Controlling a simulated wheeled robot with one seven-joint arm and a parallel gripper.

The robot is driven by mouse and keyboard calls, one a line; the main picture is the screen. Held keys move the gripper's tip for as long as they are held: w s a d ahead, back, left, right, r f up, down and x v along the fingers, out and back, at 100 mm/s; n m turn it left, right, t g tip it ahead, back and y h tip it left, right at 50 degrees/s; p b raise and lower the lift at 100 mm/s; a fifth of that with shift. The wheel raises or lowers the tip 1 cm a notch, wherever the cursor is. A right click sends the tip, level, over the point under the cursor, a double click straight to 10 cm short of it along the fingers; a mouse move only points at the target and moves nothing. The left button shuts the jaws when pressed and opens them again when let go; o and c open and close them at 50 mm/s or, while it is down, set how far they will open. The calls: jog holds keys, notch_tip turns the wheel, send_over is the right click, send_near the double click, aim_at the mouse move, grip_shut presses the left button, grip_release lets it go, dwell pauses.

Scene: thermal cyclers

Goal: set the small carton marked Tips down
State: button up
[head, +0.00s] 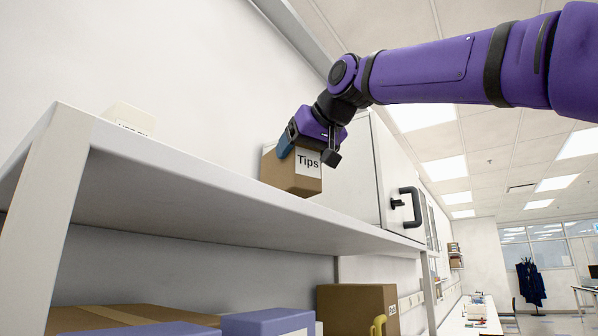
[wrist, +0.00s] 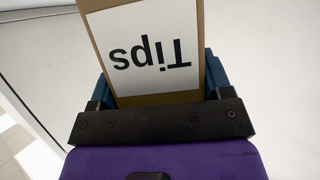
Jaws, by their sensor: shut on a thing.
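The small brown carton marked Tips (head: 291,178) is at the upper white shelf (head: 200,178), beside the white cabinet. Its white label faces the head camera. My gripper (head: 305,146) is shut on the carton from above and to the right, with a blue finger at its left side. In the wrist view the carton (wrist: 198,45) sits between the two blue fingers (wrist: 160,82), its label upside down.
A white box (head: 130,118) stands on the shelf at the left. The white cabinet (head: 372,170) with a black handle (head: 408,207) is right of the carton. Brown boxes (head: 357,306) and purple-lidded boxes (head: 268,323) are below the shelf. The shelf between the white box and carton looks clear.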

aim_at(300, 195)
jog(key=shift+w+f, duration=0.1)
jog(key=shift+w, duration=0.45)
jog(key=shift+f, duration=1.7)
jog(key=o, duration=1.2)
jog(key=shift+f, duration=0.1)
jog(key=shift+s+r, duration=0.25)
jog(key=v, duration=1.1)
jog(key=shift+s+d, duration=0.2)
